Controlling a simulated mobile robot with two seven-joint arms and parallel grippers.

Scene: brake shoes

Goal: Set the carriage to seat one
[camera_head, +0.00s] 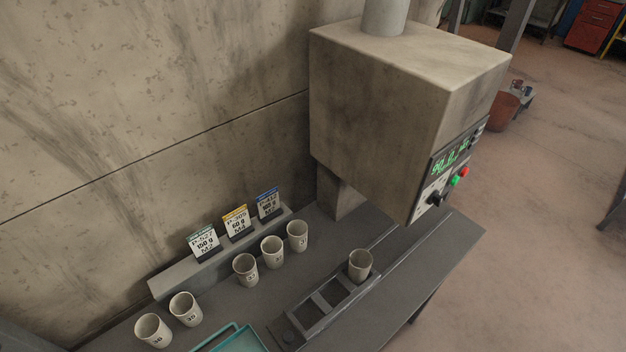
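The carriage (318,326) is a dark grey ladder-like frame with square seats, lying on a rail along the right side of the grey bench. A beige cup (360,266) stands upright at its far upper-right end, near the opening under the large machine. The nearer seats look empty. A small round knob (288,336) shows at the carriage's near left end. I cannot read any seat numbers. Neither of my grippers is in view.
The machine head (385,110) overhangs the bench and has a green display (451,158) with buttons and a knob. Several cups (272,252) stand left of the carriage. Three label cards (236,222) stand on a ledge behind them. A teal tray (240,341) lies at the front.

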